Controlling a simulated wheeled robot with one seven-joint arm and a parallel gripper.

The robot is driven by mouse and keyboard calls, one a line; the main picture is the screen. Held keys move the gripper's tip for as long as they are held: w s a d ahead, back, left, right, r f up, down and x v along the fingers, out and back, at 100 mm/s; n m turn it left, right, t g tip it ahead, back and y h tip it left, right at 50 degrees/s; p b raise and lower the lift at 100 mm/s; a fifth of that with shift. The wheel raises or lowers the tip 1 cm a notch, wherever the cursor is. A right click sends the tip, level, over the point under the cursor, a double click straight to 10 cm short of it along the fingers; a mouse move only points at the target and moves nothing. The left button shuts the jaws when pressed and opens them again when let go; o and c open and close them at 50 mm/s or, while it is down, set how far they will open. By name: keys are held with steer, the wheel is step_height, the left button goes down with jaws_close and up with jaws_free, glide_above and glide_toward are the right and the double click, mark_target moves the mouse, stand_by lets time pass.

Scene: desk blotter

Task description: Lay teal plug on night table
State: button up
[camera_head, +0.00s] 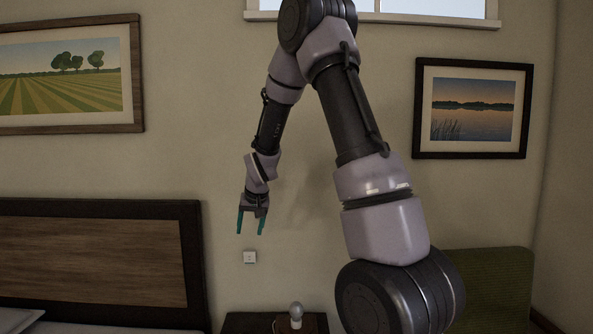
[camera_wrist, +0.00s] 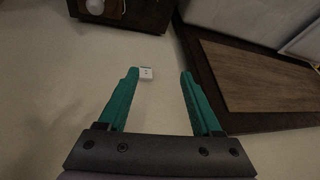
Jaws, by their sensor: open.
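The dark night table (camera_head: 240,323) shows at the bottom middle of the head view, cut off by the frame edge. It also shows at the top of the wrist view (camera_wrist: 150,18).
A pale bulb-shaped item (camera_head: 296,311) stands on the night table, on a brownish base. A small white wall socket (camera_head: 249,257) is on the wall below my fingers. A bed with a dark-framed headboard (camera_head: 95,255) stands left, a green chair back (camera_head: 490,285) right.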

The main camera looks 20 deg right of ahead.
steer(key=s+d+f+v, duration=0.1)
steer(key=s+v, duration=0.1)
steer(key=v, duration=1.2)
steer(key=s+r+m+t, duration=0.1)
steer(key=s+r, duration=0.4)
steer(key=s, duration=0.6)
steer(key=s+r+t+y, duration=0.1)
steer(key=s+r, duration=0.5)
steer(key=s, duration=0.5)
steer(key=shift+s+d+m, duration=0.35)
steer(key=shift+s+m, duration=0.05)
